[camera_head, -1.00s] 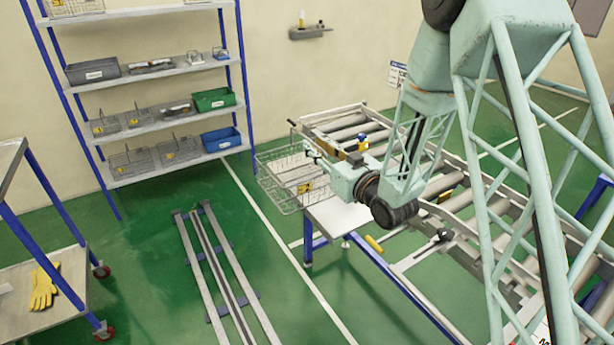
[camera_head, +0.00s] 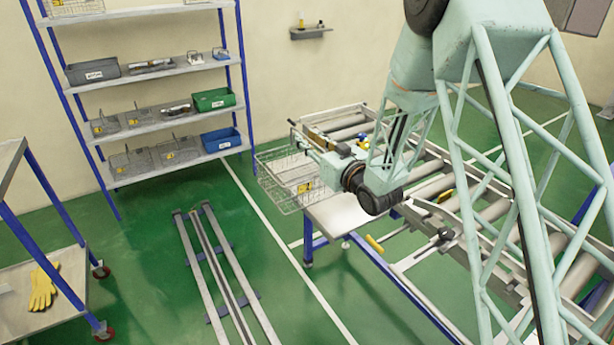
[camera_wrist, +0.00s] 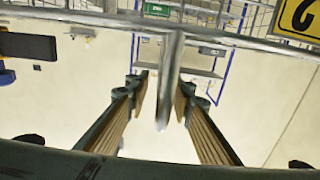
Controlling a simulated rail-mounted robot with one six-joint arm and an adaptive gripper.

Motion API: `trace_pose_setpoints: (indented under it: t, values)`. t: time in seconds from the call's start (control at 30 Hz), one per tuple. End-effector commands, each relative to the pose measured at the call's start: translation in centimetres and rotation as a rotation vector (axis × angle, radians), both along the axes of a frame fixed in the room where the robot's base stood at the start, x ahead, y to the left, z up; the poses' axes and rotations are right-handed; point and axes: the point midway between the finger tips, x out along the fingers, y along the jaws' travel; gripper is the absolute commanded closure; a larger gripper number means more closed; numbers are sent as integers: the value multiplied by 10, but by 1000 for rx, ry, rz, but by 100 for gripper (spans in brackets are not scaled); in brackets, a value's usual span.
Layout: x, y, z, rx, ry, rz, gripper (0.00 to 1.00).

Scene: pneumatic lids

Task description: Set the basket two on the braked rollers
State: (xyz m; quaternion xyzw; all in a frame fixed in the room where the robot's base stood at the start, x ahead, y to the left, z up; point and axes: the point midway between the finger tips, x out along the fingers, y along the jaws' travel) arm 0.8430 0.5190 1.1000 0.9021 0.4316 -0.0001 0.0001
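A wire basket (camera_head: 285,190) with a yellow tag sits at the left end of the roller conveyor, beside a white plate. In the wrist view its yellow tag (camera_wrist: 298,17), with a black mark like a 2, shows at top right. My gripper (camera_wrist: 163,98) is open, with a metal bar (camera_wrist: 172,75), which looks like part of the basket's handle, between its fingers. A narrow gap shows at the left finger; contact on the right cannot be told. In the head view my gripper (camera_head: 308,148) is small at the basket's upper right. Conveyor rollers (camera_head: 433,188) run to the right; which are braked cannot be told.
A shelf rack (camera_head: 165,72) with bins and other wire baskets stands at the back left. A floor rail (camera_head: 222,262) lies in front. A cart (camera_head: 60,305) with yellow gloves is at lower left. A yellow item (camera_head: 362,143) stands near my wrist on the conveyor.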

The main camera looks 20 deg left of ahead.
Motion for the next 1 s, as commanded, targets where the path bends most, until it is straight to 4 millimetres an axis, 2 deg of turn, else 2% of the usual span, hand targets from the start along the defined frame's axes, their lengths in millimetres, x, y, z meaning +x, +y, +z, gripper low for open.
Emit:
trace_pose_setpoints:
  t: [0.57, 0.8, 1.0]
  values:
    - [1, 1, 0, 0, 0, 0, 78]
    - [1, 1, 0, 0, 0, 0, 99]
    - [1, 1, 0, 0, 0, 0, 100]
